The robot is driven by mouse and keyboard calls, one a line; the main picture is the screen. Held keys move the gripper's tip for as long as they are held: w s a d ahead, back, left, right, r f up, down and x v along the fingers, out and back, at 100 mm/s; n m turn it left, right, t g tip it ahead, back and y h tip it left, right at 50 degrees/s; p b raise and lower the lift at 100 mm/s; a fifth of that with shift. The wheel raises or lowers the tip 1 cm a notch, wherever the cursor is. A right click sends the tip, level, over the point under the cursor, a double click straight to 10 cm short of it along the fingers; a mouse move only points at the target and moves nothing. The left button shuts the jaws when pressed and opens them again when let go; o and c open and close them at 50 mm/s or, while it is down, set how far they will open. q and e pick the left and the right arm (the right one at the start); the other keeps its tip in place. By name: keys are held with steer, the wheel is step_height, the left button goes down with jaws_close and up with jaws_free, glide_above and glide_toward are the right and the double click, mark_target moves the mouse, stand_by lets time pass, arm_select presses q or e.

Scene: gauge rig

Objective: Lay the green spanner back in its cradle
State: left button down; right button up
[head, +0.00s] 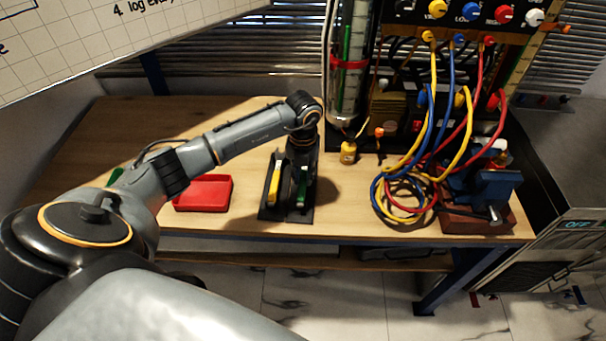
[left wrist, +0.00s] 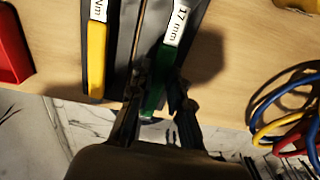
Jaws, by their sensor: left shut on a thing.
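The green spanner (head: 301,188), labelled "17 mm", is at the right-hand side of the black cradle (head: 270,214). In the left wrist view the spanner (left wrist: 154,92) slants slightly against the yellow-handled tool. My left gripper (left wrist: 157,108) is shut on the green handle; its fingers are on either side. In the head view the left gripper (head: 302,162) points down over the cradle and hides the spanner's far end. I cannot tell whether the spanner touches the cradle floor. The yellow-handled tool (head: 274,184) lies in the cradle's left side. My right gripper is not in view.
A red tray (head: 204,193) stands left of the cradle. A small yellow weight-like object (head: 348,153), coiled leads (head: 405,200) and a blue vise (head: 492,188) are to the right. The gauge rig stands behind. Bare wood lies between cradle and leads.

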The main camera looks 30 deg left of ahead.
arm_select(q)
steer(key=shift+f+b, duration=0.4)
steer(key=shift+f, duration=0.2)
steer(key=c, duration=1.2)
jaws_free()
steer(key=shift+o, duration=0.2)
step_height(320, 180, up, 12)
